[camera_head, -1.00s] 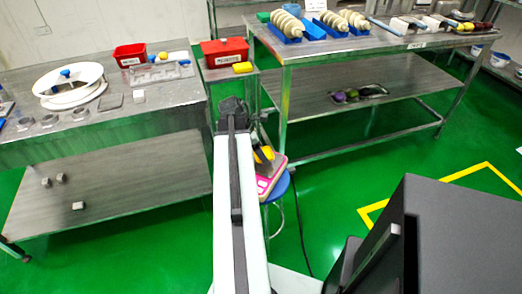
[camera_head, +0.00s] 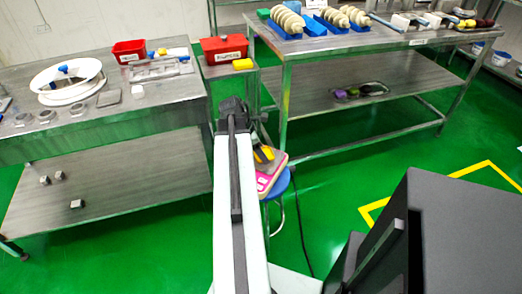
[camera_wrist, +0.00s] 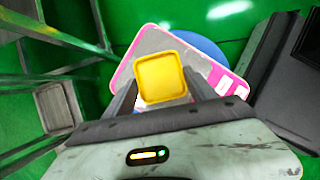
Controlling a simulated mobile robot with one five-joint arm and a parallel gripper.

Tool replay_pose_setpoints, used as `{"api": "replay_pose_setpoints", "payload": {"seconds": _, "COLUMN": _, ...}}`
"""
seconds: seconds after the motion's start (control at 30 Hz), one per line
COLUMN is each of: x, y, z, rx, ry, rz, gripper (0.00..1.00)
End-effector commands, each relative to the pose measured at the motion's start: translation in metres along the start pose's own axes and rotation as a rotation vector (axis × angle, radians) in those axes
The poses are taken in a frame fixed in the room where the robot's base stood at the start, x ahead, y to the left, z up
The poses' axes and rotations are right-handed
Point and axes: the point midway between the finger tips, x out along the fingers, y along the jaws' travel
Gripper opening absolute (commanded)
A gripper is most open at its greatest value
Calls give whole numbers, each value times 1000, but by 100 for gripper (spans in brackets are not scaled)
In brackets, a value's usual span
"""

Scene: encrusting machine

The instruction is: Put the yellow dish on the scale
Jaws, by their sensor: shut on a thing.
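The yellow dish (camera_wrist: 161,78) is a small square dish held between the fingers of my gripper (camera_wrist: 163,92) in the wrist view. The scale (camera_wrist: 228,84) is pink-edged with a grey top plate, and it lies beneath the dish in that view. Whether the dish touches the plate cannot be told. In the head view, the scale (camera_head: 264,182) sits on a blue stool (camera_head: 279,185), partly hidden by my arm. A bit of yellow (camera_head: 263,154) shows beside my gripper (camera_head: 258,150) there, just above the scale.
Another steel table (camera_head: 370,45) stands at the back right with blue trays and tools. Green floor is open at the right, with a yellow marking (camera_head: 485,163).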

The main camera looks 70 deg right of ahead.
Motion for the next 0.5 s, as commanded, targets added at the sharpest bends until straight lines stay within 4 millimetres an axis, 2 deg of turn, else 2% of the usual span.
{"api": "replay_pose_setpoints", "payload": {"seconds": 0.5, "x": 8, "y": 0, "z": -3, "rx": 1, "ry": 0, "rz": 0, "gripper": 26}}
